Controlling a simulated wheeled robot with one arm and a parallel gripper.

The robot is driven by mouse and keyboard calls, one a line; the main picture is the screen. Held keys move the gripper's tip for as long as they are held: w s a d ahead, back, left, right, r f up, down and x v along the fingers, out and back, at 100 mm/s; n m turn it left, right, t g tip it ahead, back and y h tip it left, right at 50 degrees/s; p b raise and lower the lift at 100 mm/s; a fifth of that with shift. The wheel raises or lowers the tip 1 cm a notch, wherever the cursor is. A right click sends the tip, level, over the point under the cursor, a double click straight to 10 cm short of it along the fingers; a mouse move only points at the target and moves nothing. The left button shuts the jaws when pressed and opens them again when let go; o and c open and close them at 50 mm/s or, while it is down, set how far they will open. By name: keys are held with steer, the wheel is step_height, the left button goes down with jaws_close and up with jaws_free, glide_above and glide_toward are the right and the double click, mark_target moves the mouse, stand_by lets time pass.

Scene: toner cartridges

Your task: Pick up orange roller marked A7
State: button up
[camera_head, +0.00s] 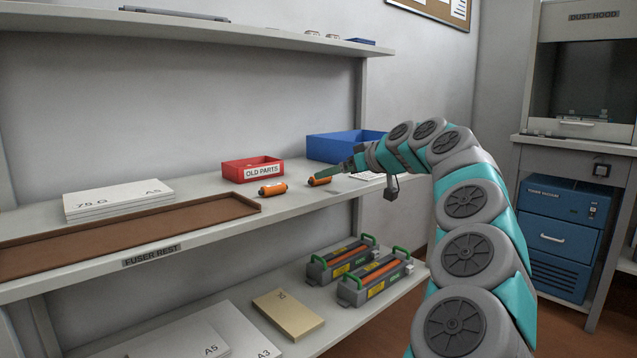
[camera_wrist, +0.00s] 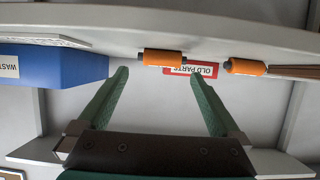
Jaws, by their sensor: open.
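Two orange rollers with dark ends lie on the upper shelf. In the head view one roller (camera_head: 272,188) lies in front of the red box, and the other roller (camera_head: 319,181) lies to its right, by my fingertips. In the wrist view the nearer roller (camera_wrist: 162,57) shows ahead of the gap between my fingers, and the other roller (camera_wrist: 245,67) is to the right. I cannot read A7 on either. My gripper (camera_head: 330,173) is open with its green fingers spread and nothing between them in the wrist view (camera_wrist: 160,77).
The red OLD PARTS box (camera_head: 252,170) and blue box (camera_head: 335,148) stand behind the rollers. A brown tray (camera_head: 130,222) and white paper stack (camera_head: 118,200) lie left. Two grey units with green handles (camera_head: 375,281) stand on the lower shelf.

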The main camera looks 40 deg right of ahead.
steer(key=x, duration=0.5)
steer(key=shift+w+a+f, duration=0.15)
steer(key=shift+w+f, duration=0.05)
steer(key=shift+w, duration=0.15)
steer(key=c, duration=1)
steer(key=shift+r, duration=0.1)
